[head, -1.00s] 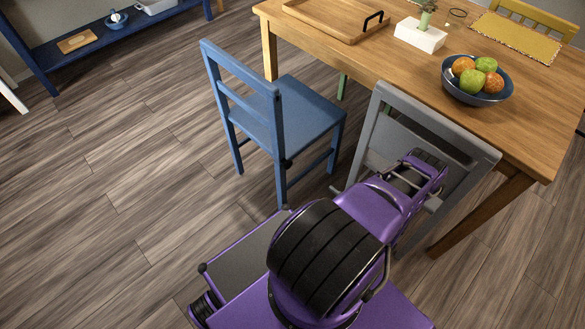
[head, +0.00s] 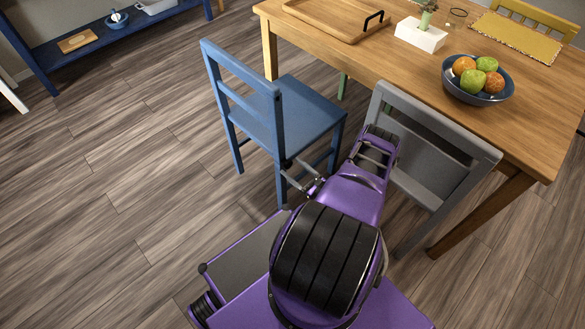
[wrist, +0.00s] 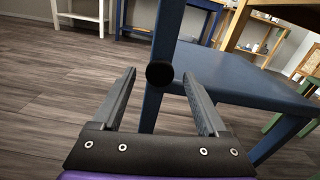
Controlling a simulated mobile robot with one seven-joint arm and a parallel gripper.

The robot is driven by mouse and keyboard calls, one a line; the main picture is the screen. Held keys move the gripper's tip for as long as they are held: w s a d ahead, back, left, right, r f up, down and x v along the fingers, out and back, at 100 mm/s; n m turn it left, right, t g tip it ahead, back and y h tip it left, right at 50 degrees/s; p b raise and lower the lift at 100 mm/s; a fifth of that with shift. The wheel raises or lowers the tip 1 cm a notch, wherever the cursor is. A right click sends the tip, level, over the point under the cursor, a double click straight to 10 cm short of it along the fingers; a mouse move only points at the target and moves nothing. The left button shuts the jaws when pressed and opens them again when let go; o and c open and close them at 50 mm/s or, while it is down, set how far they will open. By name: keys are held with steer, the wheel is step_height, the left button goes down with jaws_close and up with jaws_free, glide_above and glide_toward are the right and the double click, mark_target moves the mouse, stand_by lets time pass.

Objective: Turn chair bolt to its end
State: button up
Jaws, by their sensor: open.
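The blue chair (head: 265,110) stands left of the table with its back toward me. Its bolt is a round black knob (wrist: 159,73) on the chair's rear leg, just below seat level, facing the wrist camera. My gripper (wrist: 159,76) is open, its two fingers on either side of the knob in the wrist view, with space on both sides. I cannot tell whether the tips reach around the knob or stop just short. In the head view my gripper (head: 284,169) is at the chair's rear leg, and the bolt is hard to make out there.
A grey chair (head: 385,108) stands close at the right of my arm, against the wooden table (head: 345,60). The floor (head: 110,190) to the left is clear.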

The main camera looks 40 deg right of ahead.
steer(key=shift+w, duration=0.45)
steer(key=shift+c, duration=0.3)
jaws_close()
steer(key=shift+m, duration=2.3)
steer(key=shift+o, duration=0.3)
jaws_free()
steer(key=shift+s, duration=0.1)
steer(key=s+d, duration=0.1)
steer(key=s, duration=1.6)
steer(key=shift+s, duration=0.15)
steer(key=shift+d, duration=0.1)
